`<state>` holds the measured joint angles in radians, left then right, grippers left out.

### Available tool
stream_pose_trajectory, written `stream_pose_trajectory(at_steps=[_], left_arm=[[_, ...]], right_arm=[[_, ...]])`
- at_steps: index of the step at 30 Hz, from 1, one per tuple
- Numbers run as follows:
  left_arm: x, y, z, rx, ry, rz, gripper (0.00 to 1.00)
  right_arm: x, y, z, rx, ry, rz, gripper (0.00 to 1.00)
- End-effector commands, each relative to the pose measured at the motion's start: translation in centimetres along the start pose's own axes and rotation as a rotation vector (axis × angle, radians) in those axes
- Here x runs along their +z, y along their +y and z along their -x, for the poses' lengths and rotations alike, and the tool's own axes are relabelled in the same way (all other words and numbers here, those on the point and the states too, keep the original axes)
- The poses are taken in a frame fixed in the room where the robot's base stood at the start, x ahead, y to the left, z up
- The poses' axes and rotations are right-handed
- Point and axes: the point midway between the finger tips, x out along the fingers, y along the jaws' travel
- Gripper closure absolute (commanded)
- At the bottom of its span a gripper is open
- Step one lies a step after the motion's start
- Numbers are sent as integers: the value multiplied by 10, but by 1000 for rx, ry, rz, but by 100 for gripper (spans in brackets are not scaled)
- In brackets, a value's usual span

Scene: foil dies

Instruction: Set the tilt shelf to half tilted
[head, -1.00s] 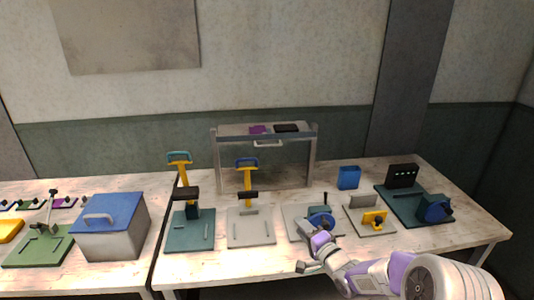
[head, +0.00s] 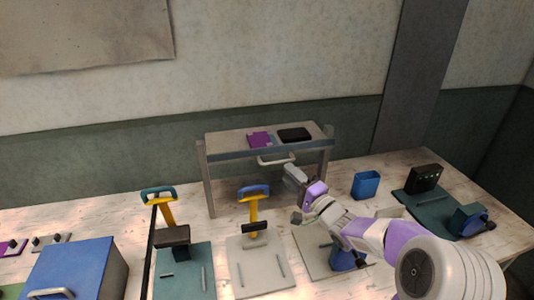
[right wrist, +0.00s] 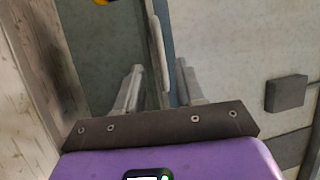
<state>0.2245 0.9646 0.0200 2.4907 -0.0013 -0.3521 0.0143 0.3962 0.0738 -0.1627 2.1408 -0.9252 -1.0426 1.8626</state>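The tilt shelf (head: 228,142) is a grey board on a frame with two legs at the back of the table. A pale bar handle (head: 275,161) hangs at its front edge. My right gripper (head: 292,178) is just to the right of the handle in the head view. In the right wrist view, my right gripper (right wrist: 160,86) is open, its fingers apart. The pale handle (right wrist: 157,45) shows between and beyond the fingers, with gaps on both sides. I cannot tell the shelf's exact tilt. My left gripper is not in view.
A purple item (head: 259,140) and a black item (head: 295,135) lie on the shelf. Yellow-handled presses (head: 254,210) (head: 165,210) stand at front left. A blue bin (head: 366,185) is at right. A blue-lidded box (head: 75,265) is at left.

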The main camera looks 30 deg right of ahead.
Motion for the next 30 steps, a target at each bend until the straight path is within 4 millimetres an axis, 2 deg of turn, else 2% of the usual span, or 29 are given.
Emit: stream_pose_trajectory(at_steps=[12,17,24,26,30], left_arm=[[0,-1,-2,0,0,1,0],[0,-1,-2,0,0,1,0],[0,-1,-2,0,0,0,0],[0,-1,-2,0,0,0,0],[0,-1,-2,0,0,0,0]], right_arm=[[1,1,-61,1,-2,-1,62],[1,1,-70,1,0,-1,62],[0,1,-71,1,0,-1,62],[0,1,-71,1,0,-1,68],[0,1,-71,1,0,-1,90]])
